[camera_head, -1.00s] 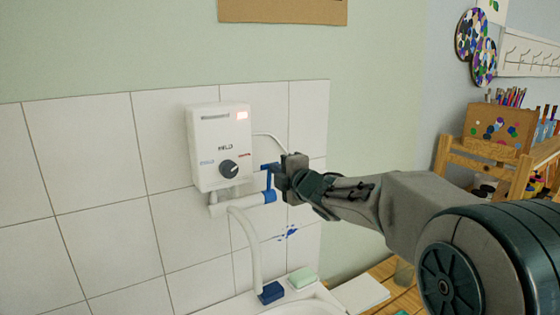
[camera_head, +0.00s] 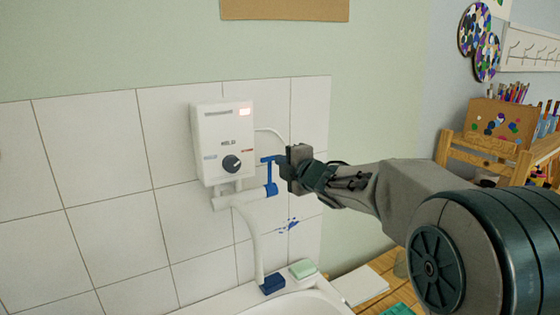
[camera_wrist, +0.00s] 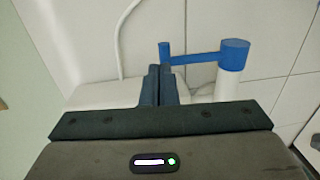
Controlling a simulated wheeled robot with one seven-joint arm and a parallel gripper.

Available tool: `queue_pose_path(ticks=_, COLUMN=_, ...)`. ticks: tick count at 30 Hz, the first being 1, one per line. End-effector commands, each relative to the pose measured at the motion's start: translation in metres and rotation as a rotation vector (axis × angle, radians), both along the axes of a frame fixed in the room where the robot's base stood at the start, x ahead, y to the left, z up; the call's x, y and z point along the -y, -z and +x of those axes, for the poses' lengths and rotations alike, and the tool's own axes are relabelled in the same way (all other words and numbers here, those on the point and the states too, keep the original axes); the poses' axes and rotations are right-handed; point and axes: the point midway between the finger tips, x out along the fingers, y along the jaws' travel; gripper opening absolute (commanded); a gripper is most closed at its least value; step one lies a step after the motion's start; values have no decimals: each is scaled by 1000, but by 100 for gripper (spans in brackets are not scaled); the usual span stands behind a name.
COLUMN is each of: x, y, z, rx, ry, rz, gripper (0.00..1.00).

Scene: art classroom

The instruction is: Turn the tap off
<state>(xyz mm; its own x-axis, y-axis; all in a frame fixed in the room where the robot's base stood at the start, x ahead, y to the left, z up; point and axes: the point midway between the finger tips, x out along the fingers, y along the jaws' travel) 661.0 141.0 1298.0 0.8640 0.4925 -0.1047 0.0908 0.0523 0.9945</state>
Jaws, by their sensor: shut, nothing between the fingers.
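The tap has a blue lever handle (camera_head: 268,163) on a white pipe under a white wall water heater (camera_head: 209,130). In the wrist view the handle (camera_wrist: 205,57) shows as a blue arm reaching left from a blue cap, with a short upright peg at its end. My gripper (camera_head: 284,160) is to the right of the handle, very close to it. In the wrist view its dark fingers (camera_wrist: 160,84) are together and empty, just below the peg. I cannot tell whether they touch it. A white curved spout (camera_head: 253,238) ends in a blue nozzle (camera_head: 272,284); running water cannot be made out.
A white basin (camera_head: 312,305) lies below, with a green soap bar (camera_head: 302,270) on its rim. White tiles back the heater. A wooden rack (camera_head: 480,155) with art supplies stands at the right. The air left of the tap is clear.

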Motion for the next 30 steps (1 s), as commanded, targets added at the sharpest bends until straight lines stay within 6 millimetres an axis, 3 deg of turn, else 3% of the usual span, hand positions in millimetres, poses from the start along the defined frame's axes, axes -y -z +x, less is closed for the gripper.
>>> queue_pose_path(ticks=15, x=50, y=-21, z=-77, rx=4, ry=7, rz=-1, gripper=0)
queue_pose_path(ticks=24, x=58, y=-24, z=-93, rx=1, ry=4, rz=1, gripper=0)
queue_pose_path(ticks=30, x=99, y=-11, z=-104, rx=-138, ry=282, rz=179, gripper=0)
